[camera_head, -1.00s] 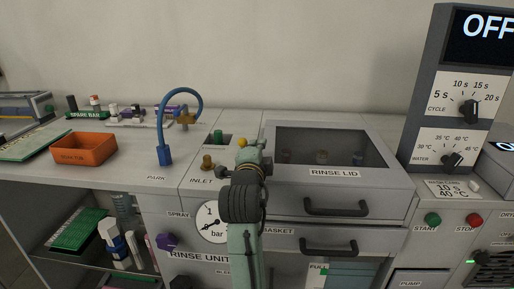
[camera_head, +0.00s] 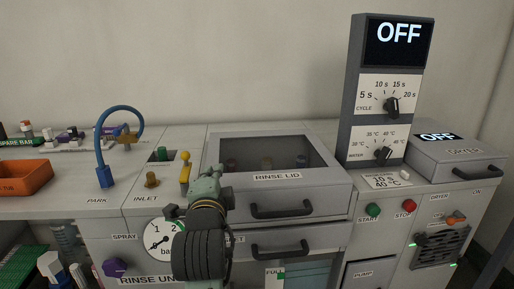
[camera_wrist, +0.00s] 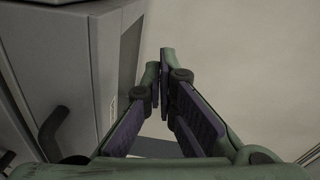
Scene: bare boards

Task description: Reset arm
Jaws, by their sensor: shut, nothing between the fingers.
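My gripper (camera_wrist: 160,78) shows in the wrist view with its green fingers and dark purple pads drawn together at the tips, shut and empty. In the head view my green and black arm stands in front of the rinse unit, its end left of the rinse lid (camera_head: 325,178). The fingertips cannot be made out there. In the wrist view a grey cabinet side with a dark handle is at the left, apart from the fingers.
The blue hose (camera_head: 99,150) and brass inlet (camera_head: 152,180) stand left of my arm. A yellow-topped lever (camera_head: 185,172) is close behind it. The control tower (camera_head: 350,100) reads OFF. The dryer (camera_head: 455,158) is at the right, the orange tub (camera_head: 25,178) at the left.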

